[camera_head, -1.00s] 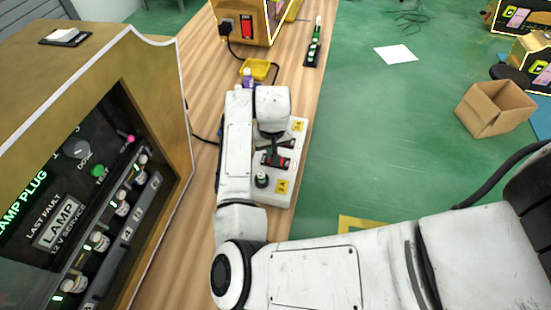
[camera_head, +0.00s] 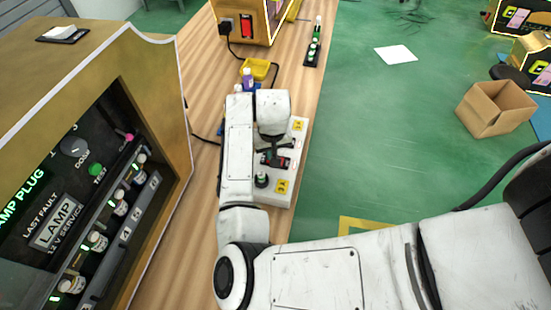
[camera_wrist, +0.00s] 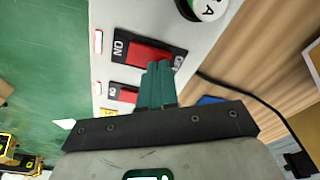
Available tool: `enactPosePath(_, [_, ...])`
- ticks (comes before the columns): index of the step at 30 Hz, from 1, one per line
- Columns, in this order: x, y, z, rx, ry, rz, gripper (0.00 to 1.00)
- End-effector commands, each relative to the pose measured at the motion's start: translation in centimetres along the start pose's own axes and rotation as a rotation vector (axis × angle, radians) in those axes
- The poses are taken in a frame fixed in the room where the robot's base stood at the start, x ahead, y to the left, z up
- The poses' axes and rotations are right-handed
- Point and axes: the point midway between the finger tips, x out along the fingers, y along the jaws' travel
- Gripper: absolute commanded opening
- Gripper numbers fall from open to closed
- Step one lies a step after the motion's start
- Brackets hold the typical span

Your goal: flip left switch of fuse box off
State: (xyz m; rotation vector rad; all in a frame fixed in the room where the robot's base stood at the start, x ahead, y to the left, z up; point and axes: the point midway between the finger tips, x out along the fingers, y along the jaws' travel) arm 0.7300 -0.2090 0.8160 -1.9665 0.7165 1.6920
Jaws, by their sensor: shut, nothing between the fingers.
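The white fuse box (camera_head: 279,195) lies on the wooden counter, partly covered by my arm in the head view. In the wrist view its panel (camera_wrist: 116,45) carries two red rocker switches in black frames with ON and OFF lettering. The upper, nearer-looking switch (camera_wrist: 146,53) is at centre; the other switch (camera_wrist: 128,95) is below it to the left, partly hidden. My gripper (camera_wrist: 159,70) is shut and empty. Its teal fingertips overlap the OFF-side end of the upper switch; I cannot tell if they touch. In the head view my gripper (camera_head: 269,157) is over the box's middle.
A green-and-white knob marked A (camera_wrist: 206,8) stands on the panel near the switches. A black cable (camera_wrist: 240,93) runs beside the box.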

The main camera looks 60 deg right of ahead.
Motion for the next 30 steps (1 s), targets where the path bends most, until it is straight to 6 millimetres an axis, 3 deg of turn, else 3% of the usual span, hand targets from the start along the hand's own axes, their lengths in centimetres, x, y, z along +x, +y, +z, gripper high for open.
enactPosePath(13, [0.1, 0.0, 0.0, 0.0, -0.001, 0.001, 0.0])
enactPosePath(30, [-4.0, 0.0, -0.6, 0.0, 0.0, 0.001, 0.0])
